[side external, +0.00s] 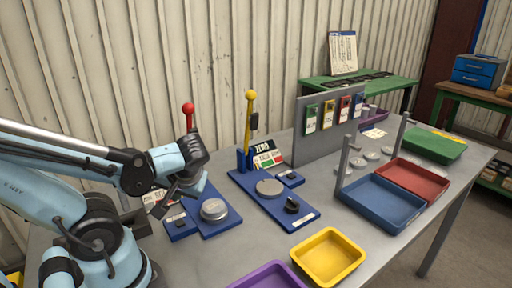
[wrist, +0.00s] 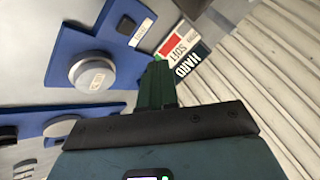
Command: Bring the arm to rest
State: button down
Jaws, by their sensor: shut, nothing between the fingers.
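My gripper (side external: 190,186) is at the left in the side external view, above the left blue board (side external: 208,229), with the arm reaching in from the left edge. In the wrist view its dark green fingers (wrist: 157,68) are together with nothing between them. A round grey button (side external: 214,209) on the left board is to the right of and below the gripper; a round grey button also shows in the wrist view (wrist: 92,72). A lever with a red ball (side external: 188,108) stands behind the gripper, its lower part hidden by the arm.
A second blue board (side external: 290,221) holds a lever with a yellow ball (side external: 251,95). A yellow tray (side external: 329,257) and a purple tray (side external: 268,276) are at the front. A blue tray (side external: 381,203) and a red tray (side external: 412,180) stand right. The corrugated wall (side external: 90,60) is close behind.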

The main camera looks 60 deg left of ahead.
jog(key=w+d+r+m+t+h, duration=0.2)
jog(key=w+d+m+t+h, duration=0.1)
jog(key=w+d+m+t, duration=0.1)
jog(key=w+d+r+m+t+h, duration=0.2)
jog(key=w+d+m+t+h, duration=0.2)
jog(key=w+d+m, duration=0.2)
jog(key=w+d, duration=0.2)
jog(key=shift+w+d+r, duration=0.2)
jog(key=shift+w+r, duration=0.05)
jog(key=shift+w, duration=0.15)
jog(key=s+a+r+g, duration=0.3)
jog(key=s+a+g, duration=0.4)
jog(key=s+a, duration=0.5)
jog(key=shift+s+a, duration=0.4)
jog(key=shift+s, duration=0.1)
